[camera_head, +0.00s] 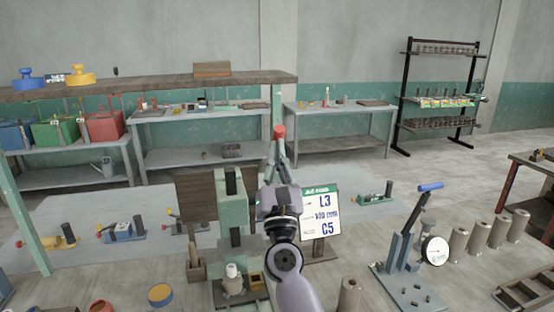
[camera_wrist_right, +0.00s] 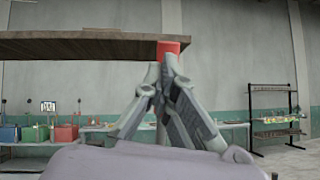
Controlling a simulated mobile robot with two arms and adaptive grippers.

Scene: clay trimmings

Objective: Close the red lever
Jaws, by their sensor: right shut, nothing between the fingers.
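A red block-shaped end (camera_head: 279,131), probably the red lever's grip, shows just beyond my right gripper's fingertips; it also shows in the right wrist view (camera_wrist_right: 170,48). My right gripper (camera_head: 279,150) points up and away in the middle of the head view, with its fingers shut and empty. In the right wrist view, the fingertips (camera_wrist_right: 165,75) meet just below the red end. I cannot tell whether they touch it. The rest of the lever is hidden behind my gripper and arm. A pale green upright machine body (camera_head: 232,215) stands left of my gripper. My left gripper is out of view.
A sign (camera_head: 320,212) reading L3, 180 mm, C5 stands right of my arm. Further right are a press with a blue handle (camera_head: 430,187), a dial gauge (camera_head: 435,250) and several grey cylinders (camera_head: 480,238). A wooden shelf (camera_head: 150,82) spans the upper left. Workbenches line the wall.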

